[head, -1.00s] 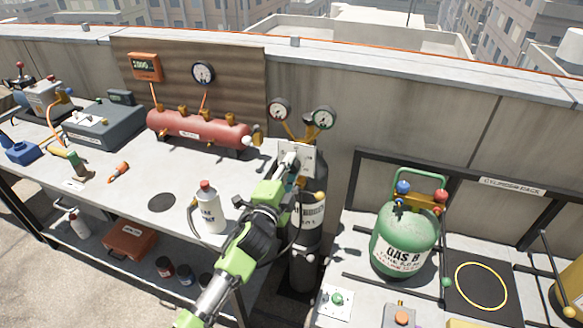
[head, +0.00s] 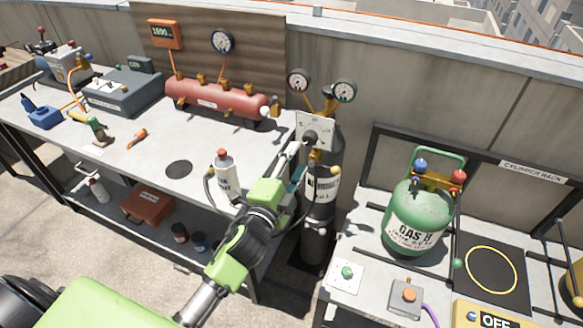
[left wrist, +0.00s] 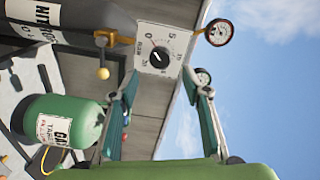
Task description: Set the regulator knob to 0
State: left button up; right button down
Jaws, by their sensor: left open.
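The regulator knob (head: 311,137) is a dark round knob on a pale plate (head: 322,122) in front of the dark gas cylinder (head: 320,215). In the left wrist view the knob (left wrist: 158,60) sits on its numbered dial plate (left wrist: 166,32), where 0 and 5 can be read. I cannot tell which number the knob points at. My left gripper (head: 296,164) is open and empty, just below and in front of the plate. In the left wrist view its teal fingers (left wrist: 160,75) stand apart on either side below the knob, not around it. My right gripper is not in view.
Two gauges (head: 299,81) (head: 345,91) rise above the plate, and a yellow valve (left wrist: 102,73) is beside it. A white bottle (head: 226,175) stands on the bench left of my gripper. A green gas tank (head: 416,219) stands to the right.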

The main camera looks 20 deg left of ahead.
pick_arm(q)
jog(key=shift+s, duration=1.4)
notch_tip(320, 180, down, 20)
jog(key=s+r+n+g, duration=0.1)
jog(key=s+n+g, duration=0.1)
jog(key=n+g, duration=0.15)
jog(key=s+f+n+g, duration=0.1)
jog(key=s+f+g, duration=0.1)
jog(key=s+f, duration=0.45)
jog(key=s+a+f+n+g, duration=0.1)
jog(key=s+f+g, duration=0.15)
jog(key=f, duration=0.65)
jog(key=s+f+n+g, duration=0.1)
jog(key=s+f, duration=0.4)
jog(key=f, duration=0.2)
jog(key=s+f+n+g, duration=0.2)
jog(key=s+f, duration=0.4)
jog(key=s, duration=0.4)
jog(key=s+a+f+n+g, duration=0.1)
jog(key=s+f, duration=0.4)
jog(key=s, duration=0.6)
jog(key=s+a+f+n+g, duration=0.1)
jog(key=s+f+n+g, duration=0.2)
jog(key=s, duration=0.8)
notch_tip(320, 180, down, 4)
jog(key=shift+s+r+g+y, duration=0.2)
jog(key=shift+g+y, duration=0.1)
jog(key=shift+g, duration=0.7)
jog(key=shift+w+a, duration=0.1)
